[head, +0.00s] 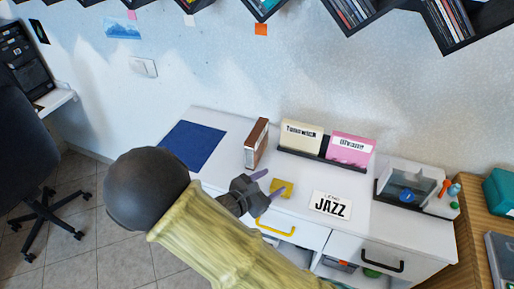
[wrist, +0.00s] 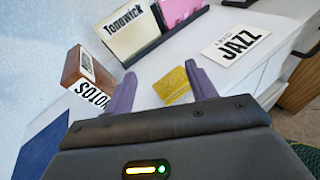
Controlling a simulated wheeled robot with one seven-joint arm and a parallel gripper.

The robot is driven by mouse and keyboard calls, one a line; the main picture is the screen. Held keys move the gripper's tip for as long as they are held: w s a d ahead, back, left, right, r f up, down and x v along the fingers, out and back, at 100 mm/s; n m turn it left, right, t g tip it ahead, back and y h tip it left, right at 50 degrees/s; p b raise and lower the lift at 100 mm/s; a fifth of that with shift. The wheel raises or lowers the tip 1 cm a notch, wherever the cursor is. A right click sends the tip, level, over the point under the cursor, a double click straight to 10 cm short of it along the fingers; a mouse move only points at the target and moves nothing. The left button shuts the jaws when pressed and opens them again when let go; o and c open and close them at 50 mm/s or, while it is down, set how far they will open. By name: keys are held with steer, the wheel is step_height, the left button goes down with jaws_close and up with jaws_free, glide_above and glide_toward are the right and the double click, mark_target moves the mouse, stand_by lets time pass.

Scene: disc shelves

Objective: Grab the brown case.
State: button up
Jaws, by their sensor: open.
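The brown case (head: 257,145) stands upright on the white cabinet, left of the cream and pink cards. In the wrist view the brown case (wrist: 88,68) is at the left, beyond and outside my left finger, with a white label with black letters low on it. My gripper (head: 269,184) is open, its two purple fingers spread above the cabinet's front part, nearer the front than the case. In the wrist view nothing is held between the fingers of my gripper (wrist: 160,75).
A small yellow block (head: 282,189) lies near the fingers. A JAZZ card (head: 330,205) lies right of it. A black holder with cream (head: 301,138) and pink (head: 350,148) cards stands behind. A blue mat (head: 193,145) lies left; a clear box (head: 408,183) stands right.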

mark_target(248, 151)
steer(key=w+a+n+t+y, duration=0.1)
steer(key=a+n+t+y, duration=0.3)
steer(key=a, duration=0.7)
steer(key=n+t, duration=0.2)
steer(key=shift+f+n+b, duration=0.15)
steer(key=shift+n+b, duration=0.25)
steer(key=p+x, duration=0.1)
steer(key=x, duration=1.1)
steer(key=shift+w+a+f, duration=0.1)
steer(key=shift+w+f, duration=0.05)
steer(key=p+x, duration=0.1)
steer(key=x, duration=0.3)
steer(key=shift+w+d, duration=0.1)
steer(key=shift+d, duration=0.15)
steer(key=shift+w+d, duration=0.15)
steer(key=shift+w, duration=0.25)
